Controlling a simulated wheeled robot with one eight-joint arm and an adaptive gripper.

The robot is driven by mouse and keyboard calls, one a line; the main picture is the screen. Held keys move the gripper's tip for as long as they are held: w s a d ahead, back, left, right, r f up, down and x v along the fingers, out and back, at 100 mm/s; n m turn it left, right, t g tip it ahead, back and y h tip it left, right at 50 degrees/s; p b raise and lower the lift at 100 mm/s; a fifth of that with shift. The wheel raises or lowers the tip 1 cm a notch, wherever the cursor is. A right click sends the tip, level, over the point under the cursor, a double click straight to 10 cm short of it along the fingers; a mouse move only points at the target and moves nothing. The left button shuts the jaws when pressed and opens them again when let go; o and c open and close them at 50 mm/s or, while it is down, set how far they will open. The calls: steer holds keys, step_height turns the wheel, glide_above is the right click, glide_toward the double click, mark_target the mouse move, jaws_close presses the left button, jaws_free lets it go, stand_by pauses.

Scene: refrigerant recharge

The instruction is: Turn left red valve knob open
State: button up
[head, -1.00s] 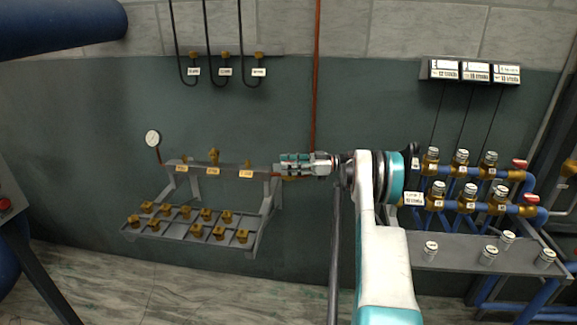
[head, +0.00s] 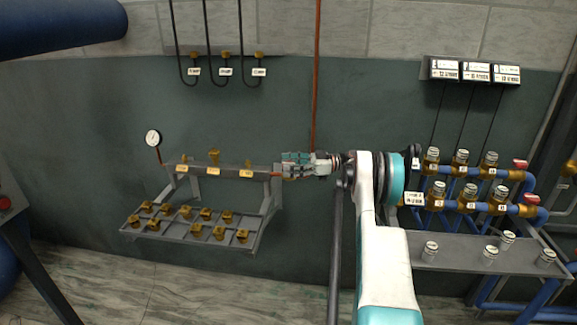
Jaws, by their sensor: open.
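My gripper (head: 285,165) is open, with its teal and grey fingers pointing left at the right end of a grey wall rack (head: 262,176), by the vertical copper pipe (head: 316,80). I see no red knob between the fingers; whatever is right behind them is hidden. Two red valve knobs show far to the right of my gripper: an upper one (head: 520,163) and a lower one (head: 531,198), each at the right end of a blue pipe with brass fittings. I cannot tell whether either is open.
A pressure gauge (head: 153,138) is at the rack's left. A lower tray (head: 135,233) holds several brass fittings. A grey shelf (head: 455,250) with white-capped fittings stands right of my arm. Black hoses (head: 207,40) hang above.

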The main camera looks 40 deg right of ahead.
steer(key=v, duration=0.7)
steer(key=shift+d, duration=0.1)
